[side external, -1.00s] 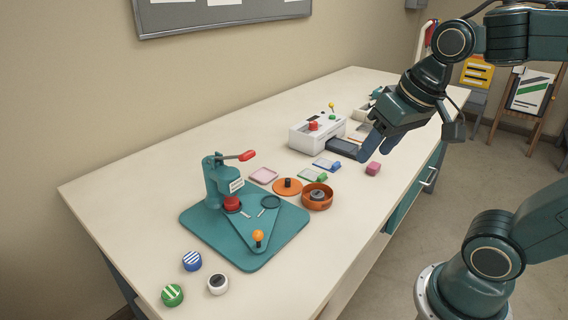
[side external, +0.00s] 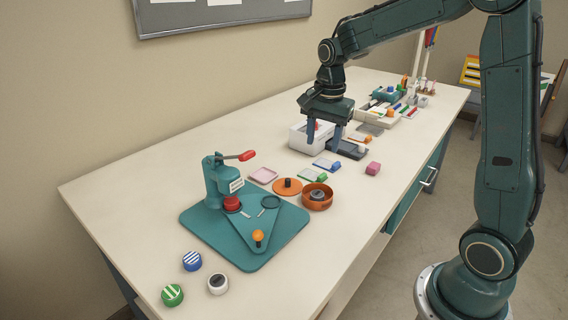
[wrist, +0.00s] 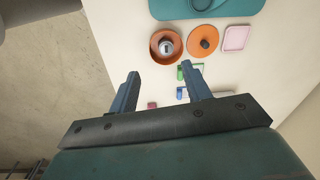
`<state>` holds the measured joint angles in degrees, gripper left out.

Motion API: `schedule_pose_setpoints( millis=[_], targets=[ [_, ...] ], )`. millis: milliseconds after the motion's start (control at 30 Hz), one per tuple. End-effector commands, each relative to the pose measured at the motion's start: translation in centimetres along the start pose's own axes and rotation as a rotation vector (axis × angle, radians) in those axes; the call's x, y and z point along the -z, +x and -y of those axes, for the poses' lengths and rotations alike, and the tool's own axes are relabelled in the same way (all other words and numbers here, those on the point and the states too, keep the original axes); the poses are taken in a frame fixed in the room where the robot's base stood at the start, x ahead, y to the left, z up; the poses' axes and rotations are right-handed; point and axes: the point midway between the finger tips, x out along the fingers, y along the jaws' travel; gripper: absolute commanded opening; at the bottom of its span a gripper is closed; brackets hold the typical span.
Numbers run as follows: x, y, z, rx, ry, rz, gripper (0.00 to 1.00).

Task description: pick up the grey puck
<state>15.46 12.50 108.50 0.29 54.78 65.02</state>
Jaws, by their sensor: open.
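A grey puck (side external: 317,194) with a dark top sits inside a round orange bowl (side external: 317,206), near the front edge of the bench. In the wrist view the puck (wrist: 166,47) shows inside the bowl (wrist: 153,54), beyond my fingertips. My gripper (side external: 323,139) is open and empty, pointing down above the area of the white machine, behind and right of the bowl. In the wrist view the two fingers of my gripper (wrist: 162,71) are spread apart with nothing between them.
An orange lid (side external: 287,187) with a dark knob and a pink tray (side external: 263,175) lie beside the bowl. A teal press (side external: 240,238) stands left. A white machine (side external: 300,138), coloured cards and a pink block (side external: 373,168) lie near my gripper. Several pucks sit at the near left.

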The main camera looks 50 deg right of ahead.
Motion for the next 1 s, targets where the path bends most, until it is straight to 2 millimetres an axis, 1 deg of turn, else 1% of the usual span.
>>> schedule_pose_setpoints(
  millis=[33,100,200,333,500,667,767,867,1000],
  targets=[
    [0.8,1.1,0.5,-0.019,0.052,0.007,0.48],
    [1.7,2.3,1.1,-0.039,0.124,0.014,0.48],
    [2.8,3.9,1.7,-0.062,0.211,0.020,0.48],
    [3.7,5.2,2.1,-0.082,0.286,0.025,0.48],
    [4.1,5.8,2.3,-0.091,0.321,0.026,0.48],
    [4.1,5.9,2.3,-0.092,0.321,0.026,0.48],
    [4.0,6.4,2.2,-0.093,0.320,0.027,0.48],
    [4.0,7.2,2.2,-0.093,0.320,0.027,0.48],
    [3.9,9.1,1.9,-0.095,0.319,0.028,0.48]
  ],
)
